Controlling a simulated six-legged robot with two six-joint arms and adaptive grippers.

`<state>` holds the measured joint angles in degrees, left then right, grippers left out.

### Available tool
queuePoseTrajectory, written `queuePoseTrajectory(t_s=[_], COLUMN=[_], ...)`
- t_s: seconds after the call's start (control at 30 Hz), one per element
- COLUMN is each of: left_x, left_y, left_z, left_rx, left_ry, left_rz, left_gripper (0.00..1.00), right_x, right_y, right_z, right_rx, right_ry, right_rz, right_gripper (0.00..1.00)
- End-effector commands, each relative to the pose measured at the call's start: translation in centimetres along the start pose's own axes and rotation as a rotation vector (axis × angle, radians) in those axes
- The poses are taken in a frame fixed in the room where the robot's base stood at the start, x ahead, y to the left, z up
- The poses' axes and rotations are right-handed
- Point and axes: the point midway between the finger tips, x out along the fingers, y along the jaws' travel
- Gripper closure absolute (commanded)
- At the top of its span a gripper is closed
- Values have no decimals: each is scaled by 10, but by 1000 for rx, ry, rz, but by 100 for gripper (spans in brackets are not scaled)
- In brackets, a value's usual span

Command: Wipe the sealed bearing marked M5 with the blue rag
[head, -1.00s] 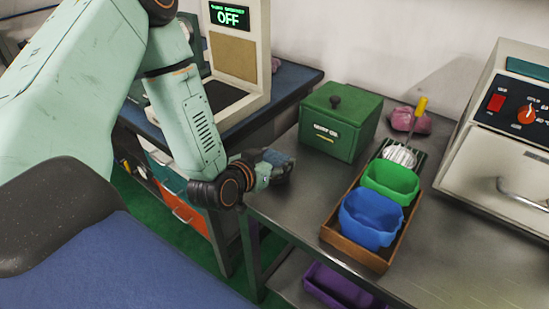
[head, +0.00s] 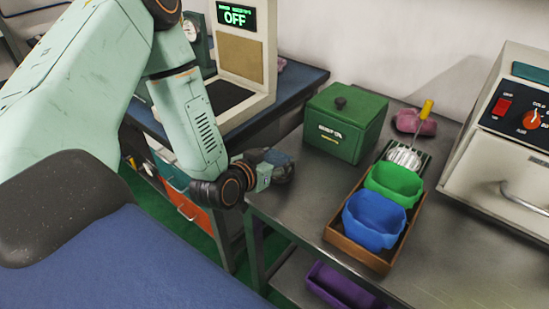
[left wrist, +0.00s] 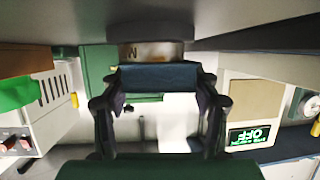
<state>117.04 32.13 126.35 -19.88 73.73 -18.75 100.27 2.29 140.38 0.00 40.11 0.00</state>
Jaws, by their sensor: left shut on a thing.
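My left gripper (head: 280,167) is at the left edge of the grey metal table, beside the green box. In the left wrist view its fingers (left wrist: 157,100) are shut on a dark blue cloth, the blue rag (left wrist: 158,76). Just beyond the rag in that view, which is upside down, is a grey-brown round part (left wrist: 150,50) with a letter M on it. The rest of its mark cannot be read. The rag looks close to it or against it; I cannot tell if they touch. The head view does not show this part clearly. My right gripper is not in view.
The metal table (head: 300,215) holds a green box (head: 345,125), a wooden tray (head: 358,258) with a green bin (head: 393,183) and a blue bin (head: 374,222), a pink cloth (head: 412,122) and a white machine (head: 500,150). A display unit (head: 243,60) stands behind.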

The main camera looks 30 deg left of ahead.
Motion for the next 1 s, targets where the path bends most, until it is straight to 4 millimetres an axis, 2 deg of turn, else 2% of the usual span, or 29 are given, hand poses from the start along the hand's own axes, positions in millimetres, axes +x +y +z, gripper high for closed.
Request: queuePoseTrajectory(t_s=[0.6, 1.0], left_x=[-2, 0], left_y=[23, 9], left_z=[4, 0], left_rx=[0, -2], left_ry=[-2, -4], left_rz=[1, -2], left_gripper=[63, 63], right_x=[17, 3], right_y=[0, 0], right_z=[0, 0], right_rx=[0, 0], right_ry=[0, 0], right_rz=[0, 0], right_gripper=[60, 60])
